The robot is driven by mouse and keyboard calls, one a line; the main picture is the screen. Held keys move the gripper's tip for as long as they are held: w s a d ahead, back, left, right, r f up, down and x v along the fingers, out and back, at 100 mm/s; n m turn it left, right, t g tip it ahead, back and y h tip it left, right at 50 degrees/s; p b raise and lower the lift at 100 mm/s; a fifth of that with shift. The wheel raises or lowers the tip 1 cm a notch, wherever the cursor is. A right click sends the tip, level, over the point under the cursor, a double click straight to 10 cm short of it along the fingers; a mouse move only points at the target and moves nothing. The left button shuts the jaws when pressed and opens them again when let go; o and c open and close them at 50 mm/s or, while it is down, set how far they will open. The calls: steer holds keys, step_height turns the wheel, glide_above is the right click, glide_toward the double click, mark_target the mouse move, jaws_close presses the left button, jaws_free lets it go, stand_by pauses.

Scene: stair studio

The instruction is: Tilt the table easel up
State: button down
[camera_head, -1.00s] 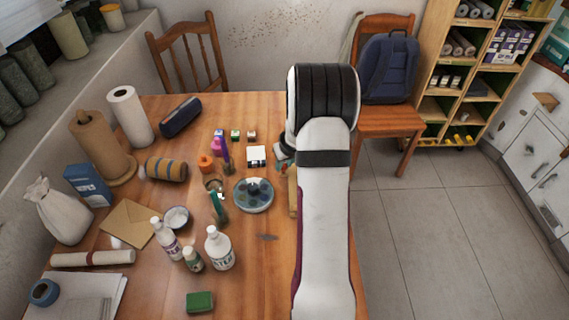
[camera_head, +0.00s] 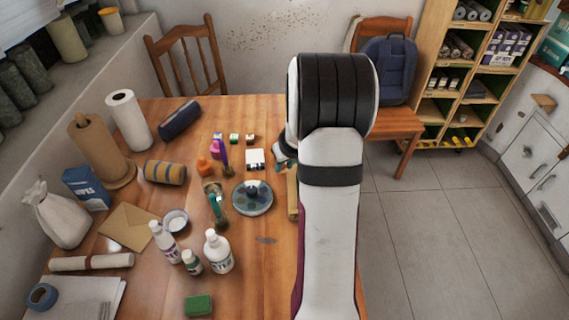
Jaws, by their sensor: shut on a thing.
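The table easel (camera_head: 292,195) shows only as a narrow strip of pale wood on the table, just left of my arm. My arm hides the rest of it, so I cannot tell its tilt. My gripper (camera_head: 282,166) shows in part at the far end of that strip, beside my arm's dark upper joint. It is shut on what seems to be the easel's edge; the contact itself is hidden.
White bottles (camera_head: 218,251) and a green sponge (camera_head: 199,305) stand nearer. A chair with a blue backpack (camera_head: 388,70) is behind right. Floor at right is clear.

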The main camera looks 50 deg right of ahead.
steer(key=shift+s+a+f, duration=0.15)
steer(key=shift+s+a, duration=0.1)
steer(key=shift+a, duration=0.45)
steer(key=c, duration=0.7)
jaws_free()
steer(key=shift+d, duration=0.1)
steer(key=v, duration=1.6)
steer(key=shift+d, duration=0.15)
steer(key=shift+w, duration=0.1)
steer(key=a+y, duration=0.2)
steer(key=a, duration=1)
steer(key=s+a+f+m+g+y, duration=0.1)
steer(key=s+a+f+g, duration=0.2)
steer(key=s+a, duration=1.2)
steer(key=a+g, duration=0.1)
steer(key=a, duration=0.3)
steer(key=shift+s+y, duration=0.2)
steer(key=shift+y, duration=0.1)
